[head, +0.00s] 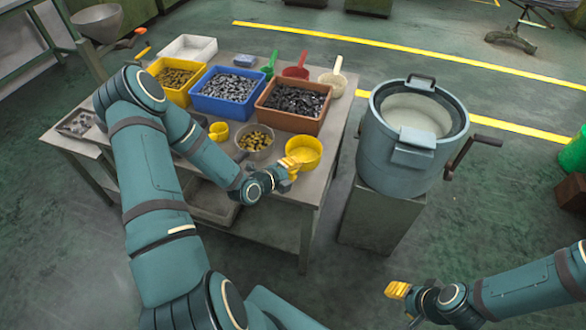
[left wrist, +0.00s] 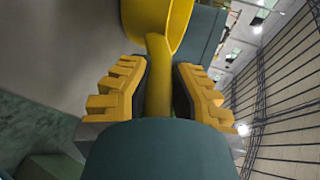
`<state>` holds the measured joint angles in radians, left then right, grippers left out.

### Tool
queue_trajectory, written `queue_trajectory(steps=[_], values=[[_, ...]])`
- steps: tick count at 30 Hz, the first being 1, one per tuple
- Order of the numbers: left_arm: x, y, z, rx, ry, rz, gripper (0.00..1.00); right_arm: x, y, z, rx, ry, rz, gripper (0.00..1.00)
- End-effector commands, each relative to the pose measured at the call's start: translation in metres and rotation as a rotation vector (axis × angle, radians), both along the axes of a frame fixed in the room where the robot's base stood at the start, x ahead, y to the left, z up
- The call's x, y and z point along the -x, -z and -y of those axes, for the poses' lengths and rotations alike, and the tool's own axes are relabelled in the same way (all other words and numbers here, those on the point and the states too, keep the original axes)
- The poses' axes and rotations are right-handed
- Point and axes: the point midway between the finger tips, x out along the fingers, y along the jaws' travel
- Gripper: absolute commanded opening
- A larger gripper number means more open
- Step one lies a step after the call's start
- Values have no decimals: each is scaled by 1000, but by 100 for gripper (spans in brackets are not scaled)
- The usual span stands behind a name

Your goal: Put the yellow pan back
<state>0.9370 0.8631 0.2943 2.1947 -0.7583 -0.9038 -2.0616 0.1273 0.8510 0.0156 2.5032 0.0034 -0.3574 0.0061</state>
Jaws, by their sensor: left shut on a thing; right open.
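The yellow pan (head: 304,152) is at the right front corner of the table (head: 318,184). My left gripper (head: 291,166) is shut on its handle, with the bowl beyond the fingers. In the left wrist view the yellow pan's handle (left wrist: 158,75) runs between the two yellow fingers of my left gripper (left wrist: 157,90), and part of the bowl shows at the top. I cannot tell whether the pan touches the tabletop. My right gripper (head: 398,290) is open and empty at the lower right, away from the table.
A metal bowl of brass-coloured pieces (head: 257,141) and a yellow scoop (head: 218,131) are left of the pan. Yellow, blue (head: 225,90) and brown (head: 292,104) bins stand behind, with green, red and cream scoops. A blue-grey drum (head: 412,150) with a crank stands right of the table.

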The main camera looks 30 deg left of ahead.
Motion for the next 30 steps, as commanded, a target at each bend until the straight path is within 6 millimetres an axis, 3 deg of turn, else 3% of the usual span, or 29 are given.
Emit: queue_trajectory(steps=[1,3,15,30], values=[[0,2,0,0,0,0,24,1,2,0,0,-1,-2,47],[0,1,0,0,0,0,40,0,1,0,0,0,-1,47],[0,-3,0,1,0,-1,40,-1,-4,0,0,2,2,47],[85,-38,-19,0,-3,-1,40,-2,-8,1,2,4,6,47]])
